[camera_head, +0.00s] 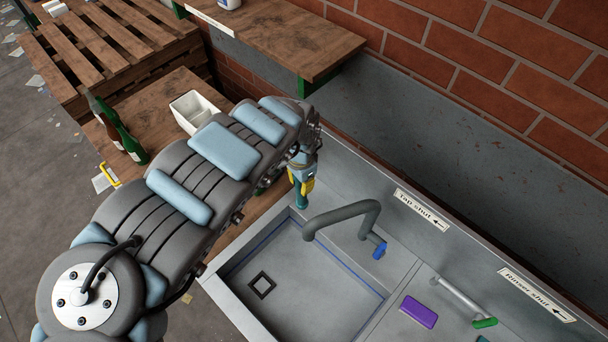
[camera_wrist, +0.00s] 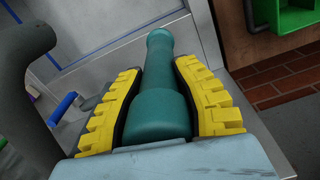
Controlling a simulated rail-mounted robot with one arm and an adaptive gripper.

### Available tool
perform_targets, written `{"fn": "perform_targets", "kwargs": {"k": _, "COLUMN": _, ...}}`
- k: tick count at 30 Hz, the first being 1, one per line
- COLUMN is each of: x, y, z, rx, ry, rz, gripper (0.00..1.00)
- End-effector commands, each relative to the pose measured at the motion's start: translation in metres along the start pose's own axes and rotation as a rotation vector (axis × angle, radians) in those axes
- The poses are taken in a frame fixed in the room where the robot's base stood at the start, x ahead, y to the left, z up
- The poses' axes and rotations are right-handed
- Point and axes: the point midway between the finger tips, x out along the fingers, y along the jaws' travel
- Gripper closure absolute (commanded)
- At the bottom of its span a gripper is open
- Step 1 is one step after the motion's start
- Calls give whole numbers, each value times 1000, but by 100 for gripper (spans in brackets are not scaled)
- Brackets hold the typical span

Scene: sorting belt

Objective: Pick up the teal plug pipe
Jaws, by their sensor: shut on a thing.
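The teal plug pipe (camera_wrist: 158,90) stands between the yellow-padded fingers of my gripper (camera_wrist: 162,100) in the wrist view, with both pads close against its sides. Its thicker part is nearest the camera and its narrower part runs away to a rounded far end. In the head view my gripper (camera_head: 304,184) is at the sink's back left corner, and the lower part of the teal plug pipe (camera_head: 301,200) shows below the yellow fingers. I cannot tell whether its lower end touches the sink top. My arm hides part of the area left of it.
A sink basin (camera_head: 235,272) lies below, with a grey tap (camera_head: 345,212) just right of my gripper. A purple block (camera_head: 419,312) and a rinser handle (camera_head: 462,300) are further right. Bottles (camera_head: 128,142) and a white container (camera_head: 190,110) stand on a wooden table at left.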

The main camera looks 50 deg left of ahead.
Motion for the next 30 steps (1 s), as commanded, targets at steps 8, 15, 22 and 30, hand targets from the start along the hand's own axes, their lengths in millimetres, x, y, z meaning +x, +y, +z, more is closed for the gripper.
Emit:
{"fn": "perform_targets", "kwargs": {"k": 8, "x": -20, "y": 6, "z": 23, "rx": -8, "ry": -1, "rz": -5, "gripper": 100}}
{"fn": "perform_targets", "kwargs": {"k": 15, "x": -25, "y": 12, "z": 40, "rx": -7, "ry": 2, "rz": -5, "gripper": 100}}
{"fn": "perform_targets", "kwargs": {"k": 22, "x": -25, "y": 15, "z": 50, "rx": -8, "ry": -2, "rz": -5, "gripper": 100}}
{"fn": "perform_targets", "kwargs": {"k": 30, "x": -24, "y": 15, "z": 50, "rx": -8, "ry": 1, "rz": -6, "gripper": 100}}
